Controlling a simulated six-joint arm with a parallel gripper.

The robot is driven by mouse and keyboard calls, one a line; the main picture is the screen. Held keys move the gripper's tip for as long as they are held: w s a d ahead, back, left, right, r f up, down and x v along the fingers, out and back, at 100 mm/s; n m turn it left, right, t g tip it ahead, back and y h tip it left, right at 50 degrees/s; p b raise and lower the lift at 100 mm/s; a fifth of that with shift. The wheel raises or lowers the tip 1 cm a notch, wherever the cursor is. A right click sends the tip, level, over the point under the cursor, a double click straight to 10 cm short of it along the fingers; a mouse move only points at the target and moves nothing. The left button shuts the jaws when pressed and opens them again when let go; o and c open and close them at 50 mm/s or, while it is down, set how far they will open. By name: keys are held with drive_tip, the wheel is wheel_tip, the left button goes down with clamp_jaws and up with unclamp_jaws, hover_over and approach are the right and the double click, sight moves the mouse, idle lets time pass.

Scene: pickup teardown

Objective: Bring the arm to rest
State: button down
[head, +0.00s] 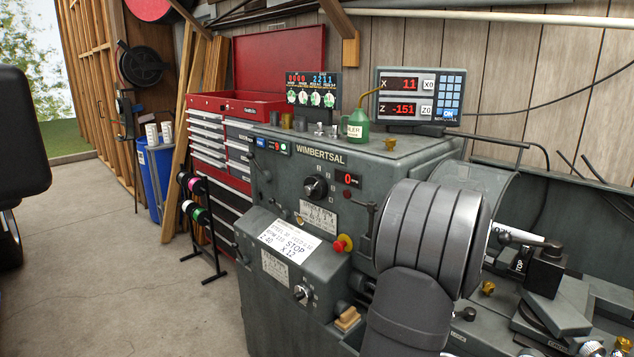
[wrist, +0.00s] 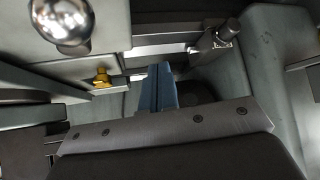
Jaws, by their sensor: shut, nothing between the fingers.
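My gripper (wrist: 163,70) shows in the wrist view as two blue-grey fingers pressed together, with nothing between them. It points toward grey machine surfaces and does not clearly touch anything. In the head view my dark grey arm stands in front of the right part of the grey lathe (head: 290,165); I cannot make out the fingers there, and the arm hides part of the lathe.
Near the fingers in the wrist view are a shiny metal ball (wrist: 64,22), a brass fitting (wrist: 102,78) and a dark cylindrical part (wrist: 228,32). A green oil can (head: 358,126) and a digital readout (head: 420,97) stand on the lathe. Open floor (head: 100,270) lies left.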

drive_tip(key=shift+w+d+m+g+h, duration=0.3)
drive_tip(key=shift+w+d+m+h, duration=0.25)
drive_tip(key=shift+m, duration=0.35)
drive_tip(key=shift+s+a, duration=0.1)
drive_tip(key=c, duration=0.8)
unclamp_jaws()
drive_tip(key=o, duration=0.8)
drive_tip(key=shift+m+g, duration=0.5)
drive_tip(key=shift+g, duration=0.4)
drive_tip(key=s+d+r, duration=0.1)
drive_tip(key=s+d, duration=0.1)
drive_tip(key=s+d+r, duration=0.1)
drive_tip(key=s+d, duration=0.2)
drive_tip(key=s, duration=0.2)
drive_tip(key=shift+d+r, duration=0.4)
drive_tip(key=s+d+r+m+g+y, duration=0.1)
drive_tip(key=s+r, duration=0.3)
drive_tip(key=s, duration=0.5)
drive_tip(key=s+d+r+g+y, duration=0.15)
drive_tip(key=s+r, duration=0.25)
drive_tip(key=s, duration=0.6)
drive_tip(key=s+d+r+m+g+y, duration=0.15)
drive_tip(key=s+r, duration=0.25)
drive_tip(key=s, duration=0.5)
wheel_tip(320, 180, down, 10)
drive_tip(key=w+n, duration=0.1)
drive_tip(key=shift+w+d+r+t, duration=0.25)
drive_tip(key=shift+w+d+t, duration=0.1)
drive_tip(key=shift+t, duration=0.05)
drive_tip(key=shift+r, duration=0.15)
